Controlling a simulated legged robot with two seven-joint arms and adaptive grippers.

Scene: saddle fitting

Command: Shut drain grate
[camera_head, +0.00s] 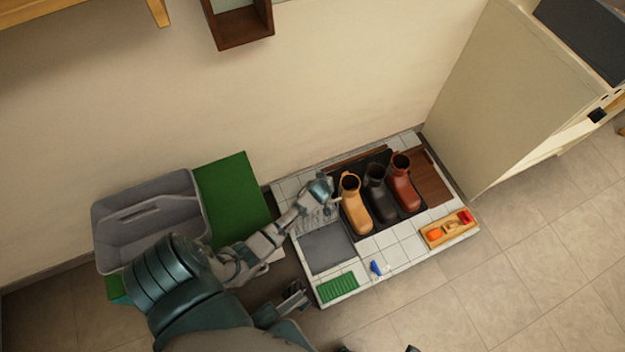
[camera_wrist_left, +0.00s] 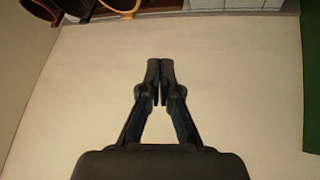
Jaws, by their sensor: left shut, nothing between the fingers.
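A pale slatted panel, which looks like the drain grate (camera_head: 314,219), stands out from the tiled platform beside the tan boot in the head view. It looks raised and tilted, and my arm partly hides it. A flat grey square (camera_head: 327,248) lies in front of it. My left gripper (camera_head: 321,187) is just above and behind the slatted panel, near the tan boot; I cannot tell whether it touches. In the left wrist view its fingers (camera_wrist_left: 158,82) are together and empty, against the bare wall.
Tan (camera_head: 355,207), dark (camera_head: 380,196) and red-brown (camera_head: 403,184) boots stand on a black tray. A wooden box (camera_head: 449,230), a blue item (camera_head: 378,269) and a green ribbed mat (camera_head: 338,287) lie along the front. A grey bin (camera_head: 130,222) stands left.

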